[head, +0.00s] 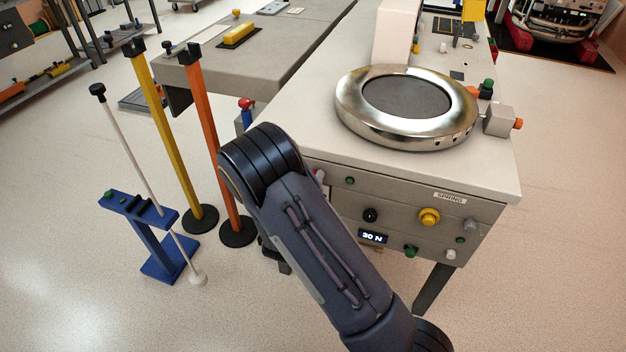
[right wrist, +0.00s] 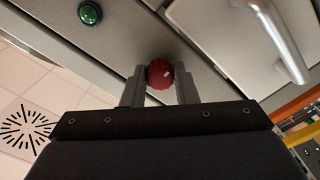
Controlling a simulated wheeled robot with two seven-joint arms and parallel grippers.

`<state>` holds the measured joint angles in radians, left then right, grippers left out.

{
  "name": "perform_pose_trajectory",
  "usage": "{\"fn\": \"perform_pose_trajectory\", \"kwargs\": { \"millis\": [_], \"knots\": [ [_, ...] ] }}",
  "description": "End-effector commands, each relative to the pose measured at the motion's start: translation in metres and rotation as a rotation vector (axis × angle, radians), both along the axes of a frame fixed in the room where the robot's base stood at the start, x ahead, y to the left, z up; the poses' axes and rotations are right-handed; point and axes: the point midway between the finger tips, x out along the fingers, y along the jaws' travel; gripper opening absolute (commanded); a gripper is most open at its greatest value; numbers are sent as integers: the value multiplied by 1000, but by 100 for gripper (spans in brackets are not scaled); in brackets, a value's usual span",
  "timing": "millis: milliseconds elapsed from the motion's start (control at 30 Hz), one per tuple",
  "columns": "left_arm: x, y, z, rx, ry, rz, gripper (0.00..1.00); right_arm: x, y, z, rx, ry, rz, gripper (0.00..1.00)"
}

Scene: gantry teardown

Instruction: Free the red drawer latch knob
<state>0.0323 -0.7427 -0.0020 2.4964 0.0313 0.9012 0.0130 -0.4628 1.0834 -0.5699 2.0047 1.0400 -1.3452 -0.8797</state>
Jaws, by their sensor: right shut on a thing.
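In the right wrist view the red drawer latch knob (right wrist: 160,75) is a round, ridged red knob with a small white mark, on a grey panel. My right gripper (right wrist: 159,82) has one finger on each side of it and is shut on it. In the head view my dark arm crosses the front of the grey bench (head: 480,170) and hides the knob and most of this gripper. My left gripper is in neither view.
The right wrist view shows a green button (right wrist: 90,13) and a silver bar handle (right wrist: 282,42) near the knob. In the head view, yellow (head: 168,140) and orange (head: 208,140) posts and a blue stand (head: 150,235) are left of the arm. A metal ring (head: 350,110) tops the bench.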

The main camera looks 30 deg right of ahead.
Motion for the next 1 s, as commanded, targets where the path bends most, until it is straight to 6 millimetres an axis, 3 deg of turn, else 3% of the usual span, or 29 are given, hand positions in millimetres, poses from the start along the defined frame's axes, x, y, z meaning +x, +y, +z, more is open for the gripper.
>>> {"fn": "perform_pose_trajectory", "kwargs": {
  "millis": [333, 367, 500, 833, 1000],
  "knots": [
    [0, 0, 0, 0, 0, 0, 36, -1, 0, -1, -2, 7, 0, 4],
    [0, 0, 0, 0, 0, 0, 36, -1, 0, -1, -2, 7, 0, 29],
    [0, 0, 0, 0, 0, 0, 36, 0, 0, -1, -2, 6, 1, 47],
    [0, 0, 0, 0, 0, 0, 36, -2, 2, 0, -1, 3, 1, 48],
    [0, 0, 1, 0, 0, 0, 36, -16, 20, -1, -2, 5, 4, 48]
  ]
}}
